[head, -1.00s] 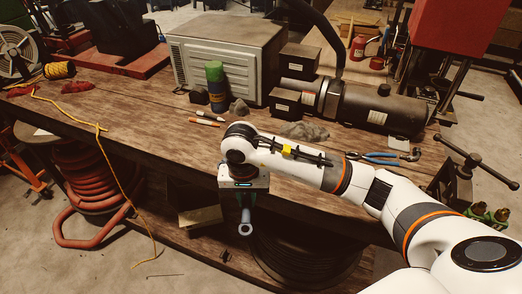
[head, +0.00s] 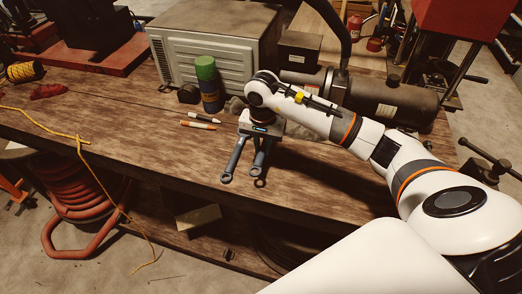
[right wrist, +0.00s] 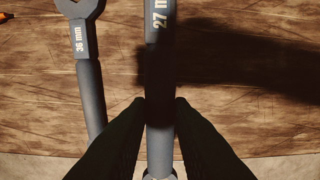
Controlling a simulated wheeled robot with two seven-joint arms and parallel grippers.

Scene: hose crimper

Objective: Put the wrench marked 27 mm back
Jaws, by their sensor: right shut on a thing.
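The wrench marked 27 mm (right wrist: 160,70) is grey and runs upright through the middle of the right wrist view, its label near the top. My right gripper (right wrist: 160,103) is shut on its shaft. In the head view the 27 mm wrench (head: 262,166) points toward the bench's front edge below my right gripper (head: 261,143). Whether it touches the bench is unclear. A second wrench, marked 36 mm (right wrist: 87,75), lies just left of it; it also shows in the head view (head: 233,163). My left gripper is not in view.
The wooden bench (head: 130,125) has bare room to the left. Two pens (head: 198,126), a green-topped cylinder (head: 208,84) and a grey box-shaped machine (head: 215,45) stand or lie behind the gripper. A black cylindrical machine (head: 395,100) is at right. A yellow cord (head: 60,133) crosses the left.

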